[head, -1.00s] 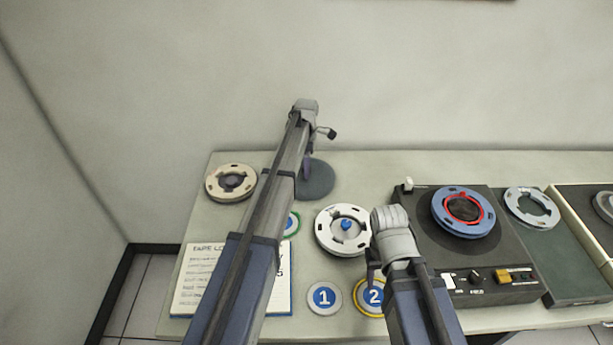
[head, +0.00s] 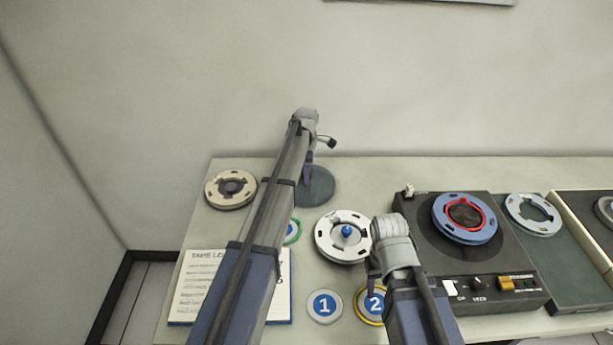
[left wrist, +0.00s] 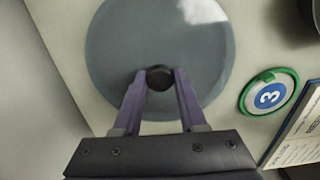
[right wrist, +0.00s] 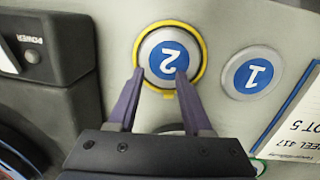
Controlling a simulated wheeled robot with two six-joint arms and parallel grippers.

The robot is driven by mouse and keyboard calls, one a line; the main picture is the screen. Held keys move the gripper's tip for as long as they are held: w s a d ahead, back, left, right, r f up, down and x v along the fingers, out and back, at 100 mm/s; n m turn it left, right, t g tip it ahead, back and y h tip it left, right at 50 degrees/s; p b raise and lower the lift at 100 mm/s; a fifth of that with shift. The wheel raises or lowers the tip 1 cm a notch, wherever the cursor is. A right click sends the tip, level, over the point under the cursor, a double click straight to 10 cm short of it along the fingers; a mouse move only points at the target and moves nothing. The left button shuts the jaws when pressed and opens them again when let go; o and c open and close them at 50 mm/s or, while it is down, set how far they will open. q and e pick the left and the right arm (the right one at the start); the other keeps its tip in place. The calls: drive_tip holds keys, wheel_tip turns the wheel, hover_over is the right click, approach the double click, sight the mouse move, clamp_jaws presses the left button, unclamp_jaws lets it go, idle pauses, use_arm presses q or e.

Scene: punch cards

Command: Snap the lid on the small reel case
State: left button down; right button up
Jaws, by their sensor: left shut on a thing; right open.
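A round grey-blue lid (head: 318,188) with a dark knob (left wrist: 159,77) is at the back left of the table. My left gripper (left wrist: 158,82) is shut on this knob, with a finger on each side. Whether the lid touches the table is unclear. A white slotted round piece (head: 330,245) with a blue centre knob lies in front and to the right. A beige round piece (head: 216,190) with a dark centre lies to the left. I cannot tell which is the small reel case. My right gripper (right wrist: 158,72) is open and empty above the edge of disc 2 (right wrist: 166,58).
A dark tape machine (head: 425,240) carrying a blue reel (head: 448,217) stands right of my right arm. Disc 1 (head: 324,306), the green-ringed disc 3 (left wrist: 269,94) and a printed sheet (head: 205,290) lie at the front and left. A white reel (head: 522,222) lies farther right.

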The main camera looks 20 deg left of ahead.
use_arm(q)
drive_tip(key=shift+r+p, duration=3.55)
use_arm(e)
wheel_tip(320, 180, up, 7)
use_arm(q)
drive_tip(key=shift+a, duration=0.1)
drive_tip(key=s+a+r+n+p, duration=0.1)
drive_tip(key=s+a+n, duration=0.25)
drive_tip(key=a, duration=0.95)
drive_tip(key=n, duration=0.3)
hover_over(231, 186)
drive_tip(key=shift+m, duration=0.25)
drive_tip(key=shift+f+b, duration=2.1)
use_arm(e)
drive_tip(key=shift+f, duration=1.55)
use_arm(q)
drive_tip(key=shift+f+b, duration=1.75)
drive_tip(key=shift+f, duration=0.05)
use_arm(e)
drive_tip(key=shift+f, duration=1.75)
use_arm(q)
drive_tip(key=shift+c, duration=1.9)
unclamp_jaws()
